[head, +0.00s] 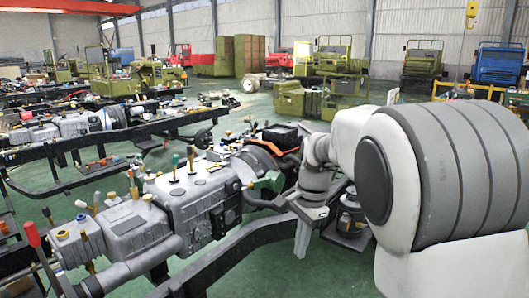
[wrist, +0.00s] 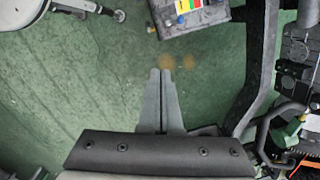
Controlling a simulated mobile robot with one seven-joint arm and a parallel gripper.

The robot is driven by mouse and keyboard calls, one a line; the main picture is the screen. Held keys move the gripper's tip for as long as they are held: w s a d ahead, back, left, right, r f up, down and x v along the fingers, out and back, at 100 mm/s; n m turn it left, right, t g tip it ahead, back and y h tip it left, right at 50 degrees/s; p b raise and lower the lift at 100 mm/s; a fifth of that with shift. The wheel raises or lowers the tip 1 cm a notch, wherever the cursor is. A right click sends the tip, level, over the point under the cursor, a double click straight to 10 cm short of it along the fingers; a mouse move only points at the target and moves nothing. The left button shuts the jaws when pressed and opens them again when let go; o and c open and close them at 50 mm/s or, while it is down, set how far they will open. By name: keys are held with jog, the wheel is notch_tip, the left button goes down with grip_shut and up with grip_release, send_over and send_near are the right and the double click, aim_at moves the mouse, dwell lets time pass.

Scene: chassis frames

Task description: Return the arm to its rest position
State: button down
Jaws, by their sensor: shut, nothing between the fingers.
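My arm reaches in from the right of the head view, its large white and grey link filling the right side. My gripper (head: 301,243) points down beside the dark chassis rail (head: 235,255). In the wrist view my gripper (wrist: 160,75) shows with its two grey fingers together and nothing between them. Green floor lies beneath the fingertips.
In the wrist view a battery-like box (wrist: 192,16) sits ahead of the fingers, and a dark frame rail (wrist: 262,70) runs along the right. A grey gearbox (head: 190,200) stands left in the head view. Trucks (head: 423,62) stand far behind. Green floor (head: 300,275) is open below.

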jog(key=s+d+r+n+t, duration=0.2)
jog(key=s+n, duration=0.2)
jog(key=s, duration=0.3)
jog(key=s+d+r+n+t, duration=0.1)
jog(key=s+n, duration=0.3)
jog(key=s, duration=0.4)
jog(key=s+d+r+n+t+h, duration=0.1)
jog(key=s+d+r+n+t, duration=0.1)
jog(key=s, duration=0.6)
jog(key=shift+s+d+r+n+t, duration=0.2)
jog(key=shift+d+r+n+t, duration=0.25)
jog(key=shift+n, duration=0.55)
jog(key=shift+a+r, duration=0.1)
jog(key=shift+a, duration=0.15)
